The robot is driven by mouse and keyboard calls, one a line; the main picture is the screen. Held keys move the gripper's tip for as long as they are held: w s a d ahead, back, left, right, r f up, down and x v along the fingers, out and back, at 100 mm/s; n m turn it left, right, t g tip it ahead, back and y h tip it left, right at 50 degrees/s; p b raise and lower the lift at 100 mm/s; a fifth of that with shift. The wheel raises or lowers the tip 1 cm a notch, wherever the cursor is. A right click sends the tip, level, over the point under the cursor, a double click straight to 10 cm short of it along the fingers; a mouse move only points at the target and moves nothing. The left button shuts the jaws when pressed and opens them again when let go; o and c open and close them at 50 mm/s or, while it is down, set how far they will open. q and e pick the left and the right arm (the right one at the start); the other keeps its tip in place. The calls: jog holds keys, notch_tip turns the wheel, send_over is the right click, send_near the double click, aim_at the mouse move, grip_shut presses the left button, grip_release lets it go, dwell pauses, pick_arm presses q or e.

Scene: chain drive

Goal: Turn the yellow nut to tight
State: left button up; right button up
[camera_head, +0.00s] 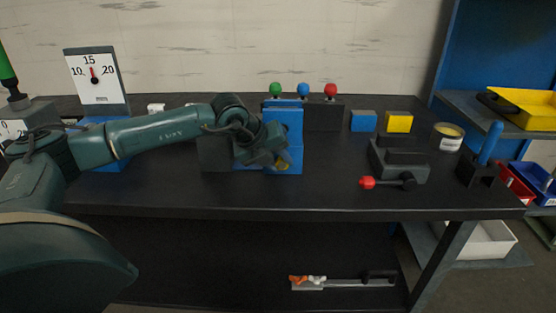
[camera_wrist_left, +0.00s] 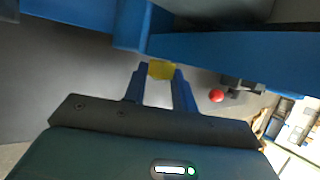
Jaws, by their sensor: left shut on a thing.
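The yellow nut (camera_wrist_left: 161,70) sits between the fingertips of my left gripper (camera_wrist_left: 158,80) in the left wrist view. The gripper is shut on it, one blue finger on each side. The blue fixture also shows in the left wrist view (camera_wrist_left: 220,46). How tight the nut is cannot be told. My right gripper is in neither view.
A dial gauge (camera_head: 94,80) stands at the back left. Green, blue and red knobs (camera_head: 303,89) stand behind the fixture. A grey device with a red-knobbed lever (camera_head: 400,165) is to the right. Blue (camera_head: 363,121) and yellow blocks (camera_head: 398,122) lie behind it. The front table strip is clear.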

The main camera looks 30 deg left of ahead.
pick_arm(q)
jog(key=shift+w+d+r+m+g+y+p, duration=0.1)
jog(key=shift+d+m+g+y+p, duration=0.1)
jog(key=shift+g+y+p, duration=0.3)
jog(key=shift+w+d+r+m+g+y+p, duration=0.1)
jog(key=shift+m+g+y+p, duration=0.1)
jog(key=shift+g+y, duration=0.35)
jog(key=shift+w+d+f+m+g+y+p, duration=0.15)
jog(key=shift+g+y+p, duration=0.2)
jog(key=shift+y, duration=0.55)
jog(key=shift+s+d+r+m+g+y+p, duration=0.15)
jog(key=shift+g+y, duration=0.25)
jog(key=shift+y, duration=0.45)
jog(key=shift+w+a+f, duration=0.1)
jog(key=o, duration=1)
jog(key=v, duration=1.3)
